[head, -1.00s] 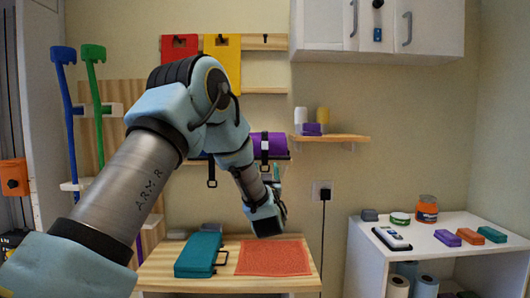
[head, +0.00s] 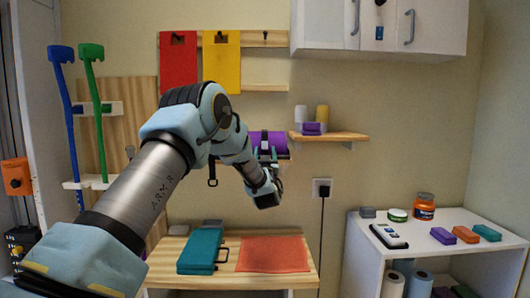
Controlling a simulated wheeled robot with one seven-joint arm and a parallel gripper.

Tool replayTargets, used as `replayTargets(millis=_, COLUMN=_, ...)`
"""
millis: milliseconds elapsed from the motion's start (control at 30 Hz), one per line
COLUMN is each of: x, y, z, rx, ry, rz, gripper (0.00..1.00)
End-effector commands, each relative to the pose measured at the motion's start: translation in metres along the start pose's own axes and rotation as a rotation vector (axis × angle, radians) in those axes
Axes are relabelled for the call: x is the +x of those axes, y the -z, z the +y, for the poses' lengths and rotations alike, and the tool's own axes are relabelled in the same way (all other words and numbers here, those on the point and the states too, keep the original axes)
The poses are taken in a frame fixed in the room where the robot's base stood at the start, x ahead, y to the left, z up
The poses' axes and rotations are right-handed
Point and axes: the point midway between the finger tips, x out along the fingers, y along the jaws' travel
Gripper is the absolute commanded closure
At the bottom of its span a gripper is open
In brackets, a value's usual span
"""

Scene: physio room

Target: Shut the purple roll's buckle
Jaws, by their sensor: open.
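The purple roll (head: 270,139) lies on a wall shelf behind my arm; its left part is hidden by my arm. A dark strap with a pale buckle piece (head: 265,146) runs over its front, and the buckle's lower part is partly covered by my wrist. Another dark strap (head: 213,172) hangs from the shelf to the left. My gripper (head: 267,201) is in front of and just below the roll, pointing down and apart from it. Its jaws are open, and I see nothing between them.
Below is a wooden table with a teal case (head: 201,250) and a red mat (head: 273,254). A small shelf (head: 333,137) with bottles and a purple block juts out at right. A wall socket with a cord (head: 321,188) is below it. A white cabinet (head: 445,225) stands at right.

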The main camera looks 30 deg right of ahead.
Motion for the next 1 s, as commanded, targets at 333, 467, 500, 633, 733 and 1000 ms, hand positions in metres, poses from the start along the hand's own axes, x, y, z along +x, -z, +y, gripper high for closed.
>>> replayTargets(millis=333, x=-0.0004, y=0.0001, z=0.0001, rx=0.0, ry=0.0, rz=0.0, gripper=0.66)
replayTargets(millis=467, x=-0.0004, y=0.0001, z=0.0001, rx=0.0, ry=0.0, rz=0.0, gripper=0.8)
replayTargets(millis=500, x=-0.0004, y=0.0001, z=0.0001, rx=0.0, ry=0.0, rz=0.0, gripper=0.85)
replayTargets(millis=633, x=-0.0004, y=0.0002, z=0.0001, rx=0.0, ry=0.0, rz=0.0, gripper=0.99)
replayTargets(millis=733, x=-0.0004, y=0.0002, z=0.0001, rx=0.0, ry=0.0, rz=0.0, gripper=1.0)
replayTargets(millis=1000, x=-0.0012, y=-0.0027, z=0.0002, rx=0.0, ry=0.0, rz=0.008, gripper=1.0)
